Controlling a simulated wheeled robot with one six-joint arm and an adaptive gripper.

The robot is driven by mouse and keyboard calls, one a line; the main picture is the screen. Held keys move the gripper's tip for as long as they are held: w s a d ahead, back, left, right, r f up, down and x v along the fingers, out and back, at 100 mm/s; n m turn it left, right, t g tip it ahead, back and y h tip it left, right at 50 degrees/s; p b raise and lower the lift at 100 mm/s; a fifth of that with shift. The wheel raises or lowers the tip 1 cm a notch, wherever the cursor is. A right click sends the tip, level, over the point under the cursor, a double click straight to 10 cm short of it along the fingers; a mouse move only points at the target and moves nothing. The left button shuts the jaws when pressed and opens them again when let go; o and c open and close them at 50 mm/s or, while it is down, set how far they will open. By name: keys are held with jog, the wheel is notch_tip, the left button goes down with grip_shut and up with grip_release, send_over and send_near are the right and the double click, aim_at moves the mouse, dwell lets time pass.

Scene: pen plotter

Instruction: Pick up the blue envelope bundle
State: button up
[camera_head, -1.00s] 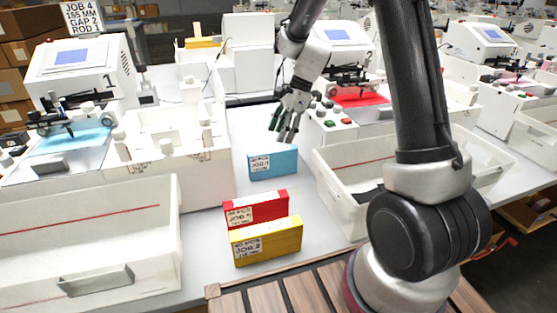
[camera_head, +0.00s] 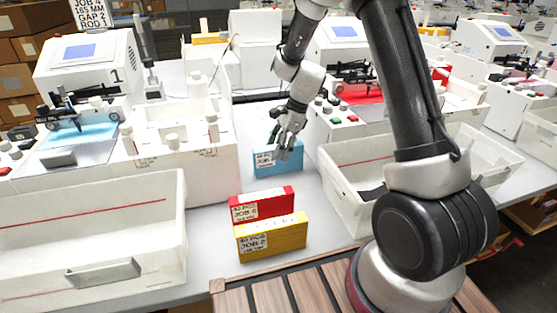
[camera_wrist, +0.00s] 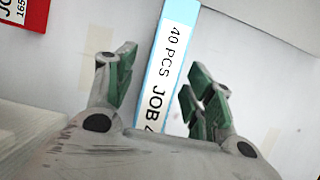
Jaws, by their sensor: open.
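The blue envelope bundle (camera_head: 291,160) stands upright on the grey table between the machines, with a white job label on its left end. My gripper (camera_head: 286,150) is right at it in the head view and hides part of its top and front. In the wrist view the bundle (camera_wrist: 173,68) shows its white label reading "40 PCS JOB" and a blue edge. It lies between the two green-padded fingers of my gripper (camera_wrist: 160,92), which are open with gaps on both sides.
A red bundle (camera_head: 264,203) and a yellow bundle (camera_head: 274,238) stand nearer on the table. A white bin (camera_head: 90,235) is at the left and another white bin (camera_head: 345,190) at the right. A plotter (camera_head: 85,75) stands at the back left.

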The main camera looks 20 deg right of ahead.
jog(key=shift+f, duration=0.25)
dwell(0.3)
grip_shut()
